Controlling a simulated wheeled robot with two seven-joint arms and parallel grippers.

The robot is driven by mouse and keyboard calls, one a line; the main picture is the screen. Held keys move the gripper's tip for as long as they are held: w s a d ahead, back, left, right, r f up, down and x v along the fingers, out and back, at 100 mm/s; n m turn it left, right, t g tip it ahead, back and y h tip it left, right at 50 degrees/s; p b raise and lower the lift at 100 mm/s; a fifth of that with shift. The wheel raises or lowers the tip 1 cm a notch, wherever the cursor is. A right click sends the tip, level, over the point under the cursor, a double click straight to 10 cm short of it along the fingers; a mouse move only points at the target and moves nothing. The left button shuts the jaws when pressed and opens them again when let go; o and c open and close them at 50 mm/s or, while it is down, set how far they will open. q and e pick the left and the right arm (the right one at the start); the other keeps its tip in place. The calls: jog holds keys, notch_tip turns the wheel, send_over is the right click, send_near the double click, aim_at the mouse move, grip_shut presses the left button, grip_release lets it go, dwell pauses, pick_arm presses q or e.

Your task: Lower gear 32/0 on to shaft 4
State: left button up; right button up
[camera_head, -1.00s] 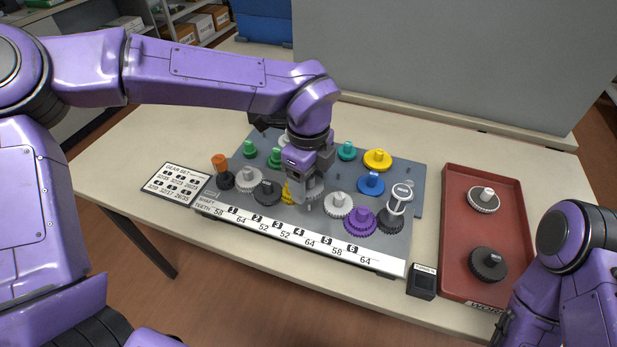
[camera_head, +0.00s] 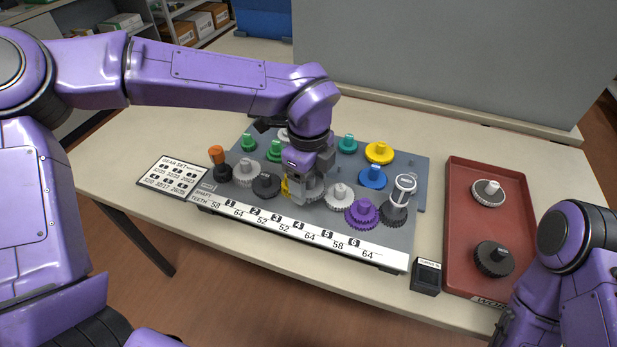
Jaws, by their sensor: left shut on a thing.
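My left gripper (camera_head: 302,194) is shut on a light grey gear (camera_head: 317,193) over the front row of the grey gear board (camera_head: 407,240). The gear is just behind the strip label for shaft 4 (camera_head: 300,226). My fingers and wrist cover much of the gear, and shaft 4 is hidden. I cannot tell whether the gear touches the board. A yellow gear (camera_head: 286,188) shows partly behind my fingers to the left. My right gripper (camera_head: 506,330) is only partly in view at the lower right, its fingertips unclear.
A dark gear (camera_head: 266,185) and a light grey gear (camera_head: 340,195) flank the place. A purple gear (camera_head: 362,213) is further right. A red tray (camera_head: 458,225) holds two gears. A small black box (camera_head: 427,277) stands by the board.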

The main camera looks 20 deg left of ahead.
aim_at(309, 191)
pick_arm(q)
jog(key=shift+f, duration=0.4)
jog(key=shift+f+b, duration=1.3)
jog(key=shift+b, duration=0.05)
dwell(1.2)
dwell(0.4)
jog(key=o, duration=1.1)
jog(key=shift+r, duration=0.15)
notch_tip(309, 191, up, 10)
jog(key=shift+r, duration=0.15)
